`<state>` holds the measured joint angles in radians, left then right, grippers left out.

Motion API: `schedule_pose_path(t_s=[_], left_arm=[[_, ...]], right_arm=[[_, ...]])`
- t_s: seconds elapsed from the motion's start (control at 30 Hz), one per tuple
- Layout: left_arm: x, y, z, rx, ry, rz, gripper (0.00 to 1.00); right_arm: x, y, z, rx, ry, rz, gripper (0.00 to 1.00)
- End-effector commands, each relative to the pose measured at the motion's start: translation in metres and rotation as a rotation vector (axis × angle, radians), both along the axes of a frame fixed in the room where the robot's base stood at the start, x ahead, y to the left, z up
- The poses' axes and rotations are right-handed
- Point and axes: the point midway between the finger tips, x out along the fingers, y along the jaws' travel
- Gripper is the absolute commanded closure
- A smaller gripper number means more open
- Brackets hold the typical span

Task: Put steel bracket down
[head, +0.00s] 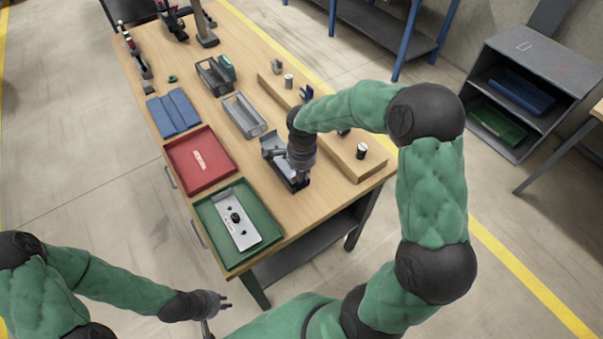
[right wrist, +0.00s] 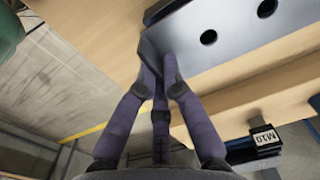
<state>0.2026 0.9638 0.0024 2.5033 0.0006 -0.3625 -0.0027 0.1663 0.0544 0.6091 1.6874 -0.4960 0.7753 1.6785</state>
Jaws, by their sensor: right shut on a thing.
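My right gripper (head: 297,178) is over the right part of the wooden table and is shut on the edge of the steel bracket. In the right wrist view the bracket (right wrist: 222,36) is a flat grey plate with round holes, and its near edge lies between the fingertips (right wrist: 163,75). In the head view the bracket (head: 271,150) shows partly, behind and beside my gripper, low over the table. Whether it touches the table I cannot tell. My left gripper (head: 222,303) is off the table's near side, open and empty.
A green tray (head: 208,222) holds a grey plate with dark parts. A red tray (head: 186,180) holds a small light piece. A wooden rail (head: 337,152) with small parts runs along the right. A block marked M10 (right wrist: 264,139) stands near.

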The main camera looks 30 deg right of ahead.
Motion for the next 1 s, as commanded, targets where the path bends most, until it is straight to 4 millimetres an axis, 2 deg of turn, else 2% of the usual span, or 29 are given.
schedule_pose_path(t_s=[0.57, 0.6, 0.67, 1.0], left_arm=[[0.0, 0.0, -0.012, 0.0, 0.0, 0.0, 0.82], [0.0, 0.0, -0.012, 0.0, 0.0, 0.0, 0.82], [0.0, 0.0, -0.012, 0.0, 0.0, 0.0, 0.82], [0.0, 0.0, -0.011, 0.0, 0.0, 0.0, 0.82]], right_arm=[[0.001, 0.0, -0.011, -0.001, -0.004, -0.001, 1.0], [0.0, 0.0, -0.012, 0.0, 0.0, 0.0, 0.83], [0.0, 0.0, -0.012, 0.0, 0.0, 0.0, 0.68], [0.0, 0.0, -0.011, 0.0, 0.0, 0.0, 0.68]])
